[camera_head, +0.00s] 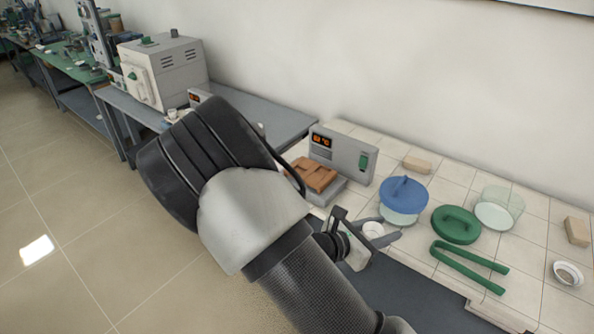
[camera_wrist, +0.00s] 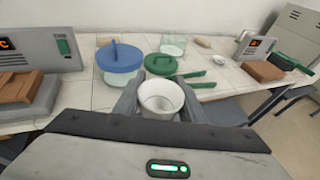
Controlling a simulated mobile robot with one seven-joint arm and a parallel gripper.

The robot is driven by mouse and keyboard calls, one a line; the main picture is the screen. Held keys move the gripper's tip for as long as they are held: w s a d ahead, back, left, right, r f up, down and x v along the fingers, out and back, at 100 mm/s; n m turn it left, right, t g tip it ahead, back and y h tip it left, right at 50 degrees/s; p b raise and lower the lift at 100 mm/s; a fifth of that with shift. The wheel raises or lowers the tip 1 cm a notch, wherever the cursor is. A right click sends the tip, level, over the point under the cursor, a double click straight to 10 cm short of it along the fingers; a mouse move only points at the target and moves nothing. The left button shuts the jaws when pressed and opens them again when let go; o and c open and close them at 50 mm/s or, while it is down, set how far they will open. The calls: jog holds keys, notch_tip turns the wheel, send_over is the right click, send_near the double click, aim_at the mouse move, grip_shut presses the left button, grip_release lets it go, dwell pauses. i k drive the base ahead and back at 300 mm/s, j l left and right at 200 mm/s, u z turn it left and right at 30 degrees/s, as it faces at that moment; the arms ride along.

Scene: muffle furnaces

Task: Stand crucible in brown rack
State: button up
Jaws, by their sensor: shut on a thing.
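My gripper (camera_wrist: 160,98) is shut on a white crucible (camera_wrist: 162,103), with one finger on each side of it. The crucible is upright and its open mouth faces up. In the head view the crucible (camera_head: 373,230) shows at my gripper (camera_head: 366,232), held over the front part of the tiled bench. The brown rack (camera_head: 312,173) sits on a grey balance with an orange display, to the left of and beyond my gripper. In the wrist view the brown rack (camera_wrist: 22,88) is at the left edge. The rack's slots are not clear.
A blue-lidded glass jar (camera_head: 403,200) stands close beyond my gripper. To the right are a green lid (camera_head: 456,224), green tongs (camera_head: 468,268), an open glass dish (camera_head: 498,207) and a small white dish (camera_head: 568,274). A muffle furnace (camera_head: 163,72) stands on the left bench.

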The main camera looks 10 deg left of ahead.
aim_at(322, 173)
jog(key=i+j+u, duration=0.2)
jog(key=j, duration=0.25)
jog(key=i+j+u, duration=0.3)
jog(key=i, duration=0.25)
jog(key=i+j+u, duration=0.15)
jog(key=i+j, duration=0.1)
jog(key=i, duration=0.1)
